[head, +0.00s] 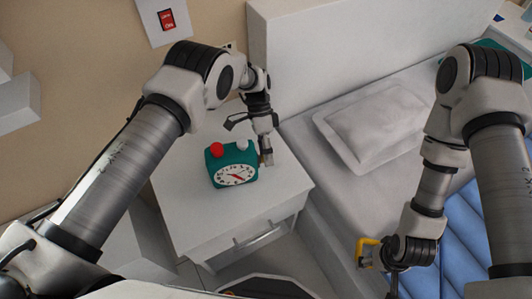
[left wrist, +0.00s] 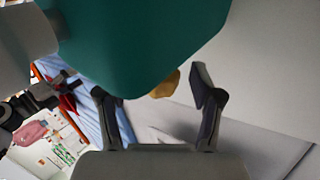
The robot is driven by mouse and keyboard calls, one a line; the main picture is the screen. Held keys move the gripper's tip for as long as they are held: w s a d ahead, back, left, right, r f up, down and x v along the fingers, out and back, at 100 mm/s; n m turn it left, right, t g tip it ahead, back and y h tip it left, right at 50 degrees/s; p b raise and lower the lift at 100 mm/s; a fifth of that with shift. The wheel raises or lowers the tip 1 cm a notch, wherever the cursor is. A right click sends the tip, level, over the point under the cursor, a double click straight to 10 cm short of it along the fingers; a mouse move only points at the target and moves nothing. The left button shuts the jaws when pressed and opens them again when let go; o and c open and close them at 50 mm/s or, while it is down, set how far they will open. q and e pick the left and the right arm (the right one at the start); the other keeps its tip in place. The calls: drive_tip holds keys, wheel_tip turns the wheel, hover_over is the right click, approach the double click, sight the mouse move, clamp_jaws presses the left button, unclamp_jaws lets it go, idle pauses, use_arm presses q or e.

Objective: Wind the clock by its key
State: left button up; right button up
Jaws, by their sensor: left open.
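The green clock (head: 224,162) stands on the white nightstand, its white dial facing the front, with a red knob and a pale knob on top. In the left wrist view the clock's green body (left wrist: 140,40) fills the upper middle. The brass-coloured key (left wrist: 168,83) sticks out from the clock's edge; it is hidden in the head view. My left gripper (head: 266,157) is down at the clock's right side. Its open fingers (left wrist: 153,92) stand on either side of the key, apart from it. My right gripper (head: 388,268) is low at the right, away from the clock; its fingers are unclear.
The nightstand (head: 280,190) has free top around the clock and a drawer handle (head: 257,238) in front. A bed with a pillow (head: 375,125) stands to the right, with a blue cover (head: 465,225). A red switch (head: 167,18) is on the wall. A yellow piece (head: 364,248) shows beside my right gripper.

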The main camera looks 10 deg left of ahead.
use_arm(q)
drive_tip(key=v, duration=1.2)
